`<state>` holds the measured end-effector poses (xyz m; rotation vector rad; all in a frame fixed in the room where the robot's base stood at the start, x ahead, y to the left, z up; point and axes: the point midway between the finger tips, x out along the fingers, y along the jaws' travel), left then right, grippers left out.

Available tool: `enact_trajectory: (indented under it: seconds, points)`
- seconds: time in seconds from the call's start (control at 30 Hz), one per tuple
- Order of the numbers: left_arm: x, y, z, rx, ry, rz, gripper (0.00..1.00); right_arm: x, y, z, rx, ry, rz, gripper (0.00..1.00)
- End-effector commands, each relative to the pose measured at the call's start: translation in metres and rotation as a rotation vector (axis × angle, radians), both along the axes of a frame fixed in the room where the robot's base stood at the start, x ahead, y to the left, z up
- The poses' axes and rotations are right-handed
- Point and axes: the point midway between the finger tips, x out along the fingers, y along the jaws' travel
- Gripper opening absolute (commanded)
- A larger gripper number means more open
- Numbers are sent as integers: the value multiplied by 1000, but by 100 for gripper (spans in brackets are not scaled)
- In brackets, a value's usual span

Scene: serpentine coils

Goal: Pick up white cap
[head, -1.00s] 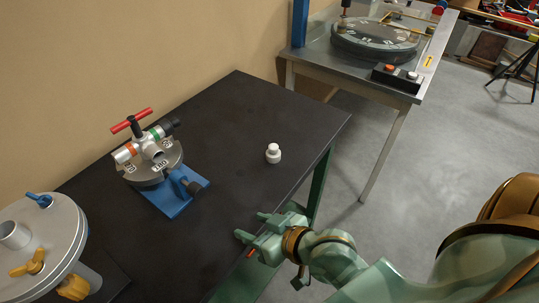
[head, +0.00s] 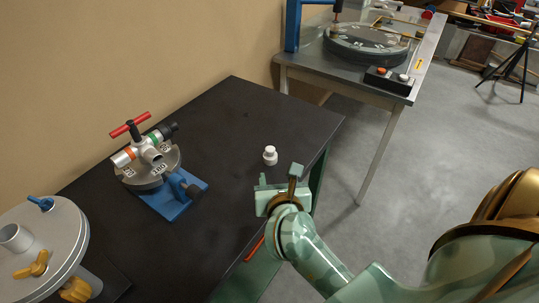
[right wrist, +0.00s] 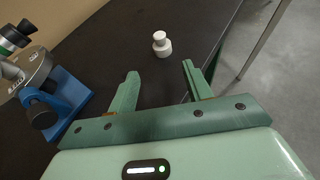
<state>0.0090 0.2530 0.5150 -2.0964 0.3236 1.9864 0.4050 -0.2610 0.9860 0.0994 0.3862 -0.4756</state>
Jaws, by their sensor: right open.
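The white cap (head: 270,155) stands upright on the black table (head: 235,110), near its right edge. It is a short white cylinder with a narrower knob on top. It also shows in the right wrist view (right wrist: 161,43), beyond and between the fingertips. My right gripper (head: 277,180) is open and empty, just in front of the cap and apart from it. Its two green fingers also show in the right wrist view (right wrist: 160,75), spread wide and pointing toward the cap. My left gripper is not in view.
A valve fixture on a blue base (head: 172,208) stands left of the cap. A round grey metal vessel (head: 65,245) is at the lower left. A steel table with a dial (head: 365,45) stands behind. Table surface around the cap is clear.

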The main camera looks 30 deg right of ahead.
Motion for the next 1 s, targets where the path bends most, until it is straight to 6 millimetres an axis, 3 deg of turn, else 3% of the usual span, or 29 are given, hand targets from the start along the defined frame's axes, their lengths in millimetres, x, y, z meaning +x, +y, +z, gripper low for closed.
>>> enact_trajectory:
  seconds: [0.4,1.0]
  points:
    - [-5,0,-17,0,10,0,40,75,-40,-36,-4,0,-1,50]
    - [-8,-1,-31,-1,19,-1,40,129,-68,-55,-6,0,1,50]
